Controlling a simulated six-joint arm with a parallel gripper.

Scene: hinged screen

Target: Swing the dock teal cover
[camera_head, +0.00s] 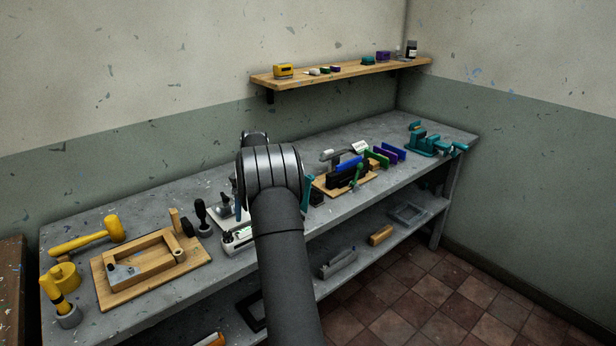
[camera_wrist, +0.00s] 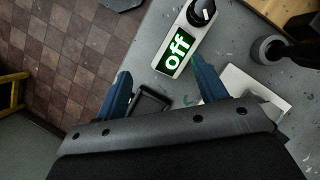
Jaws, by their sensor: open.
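My gripper (camera_wrist: 163,74) is open and empty in the wrist view, its two blue fingers apart above the bench. A black, shallow, tray-like piece (camera_wrist: 150,103) lies partly between the fingers, its lower part hidden by my gripper. I cannot tell whether it belongs to the dock. In the head view my arm hides most of this area. No contact with my gripper is visible.
A white panel reading "off" (camera_wrist: 174,52) with a black knob lies just beyond the fingers. A pale plate (camera_wrist: 254,88) is right of them. A wooden base (camera_head: 345,186) with upright coloured plates stands further right. The bench's front edge is close.

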